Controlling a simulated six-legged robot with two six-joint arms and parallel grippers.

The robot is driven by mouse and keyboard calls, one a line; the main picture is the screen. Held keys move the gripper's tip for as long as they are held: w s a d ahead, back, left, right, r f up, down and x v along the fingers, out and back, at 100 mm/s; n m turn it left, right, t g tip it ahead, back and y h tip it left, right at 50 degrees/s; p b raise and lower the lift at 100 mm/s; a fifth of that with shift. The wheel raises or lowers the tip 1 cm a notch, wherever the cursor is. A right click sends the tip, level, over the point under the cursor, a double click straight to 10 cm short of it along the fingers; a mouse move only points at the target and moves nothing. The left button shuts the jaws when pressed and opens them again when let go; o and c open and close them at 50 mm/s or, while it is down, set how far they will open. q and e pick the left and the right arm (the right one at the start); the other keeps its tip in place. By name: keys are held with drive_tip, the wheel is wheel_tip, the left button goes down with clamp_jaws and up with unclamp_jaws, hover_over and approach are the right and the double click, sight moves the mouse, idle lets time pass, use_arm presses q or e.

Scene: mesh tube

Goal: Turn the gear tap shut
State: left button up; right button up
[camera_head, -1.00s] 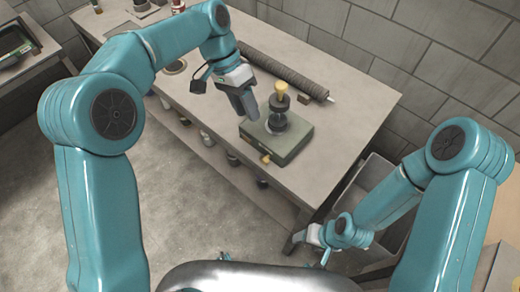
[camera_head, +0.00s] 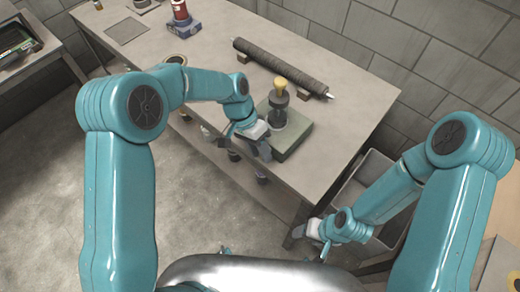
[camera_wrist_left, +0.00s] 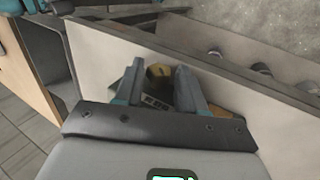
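The gear device is a grey-green box (camera_head: 292,138) on the table, with a dark post (camera_head: 278,104) topped by a yellow knob (camera_head: 281,84). My left gripper (camera_head: 264,151) is at the box's front left side and hides the low brass tap there in the head view. My right gripper (camera_head: 320,246) hangs low by the table's near right corner, too small to read.
A dark mesh roll (camera_head: 280,66) lies on supports behind the box. A red can (camera_head: 180,10) stands on a blue base farther left. A grey bin (camera_head: 362,175) is right of the table. Cans sit on the shelf below. The table's right part is clear.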

use_arm(q)
drive_tip(key=shift+s+d+f, duration=0.1)
drive_tip(key=shift+f, duration=0.05)
clamp_jaws()
drive_tip(key=shift+s+d+f+t+y+b, duration=0.15)
drive_tip(key=shift+d+t+y+b, duration=0.15)
drive_tip(key=shift+t+y+b, duration=0.6)
drive_tip(key=shift+s+d+t+y+b, duration=0.1)
drive_tip(key=shift+t+y+b, duration=0.4)
drive_tip(key=shift+y+b, duration=0.45)
drive_tip(key=shift+t+y+b, duration=0.3)
drive_tip(key=shift+y+b, duration=0.05)
drive_tip(key=shift+b, duration=0.15)
drive_tip(key=shift+r, duration=0.25)
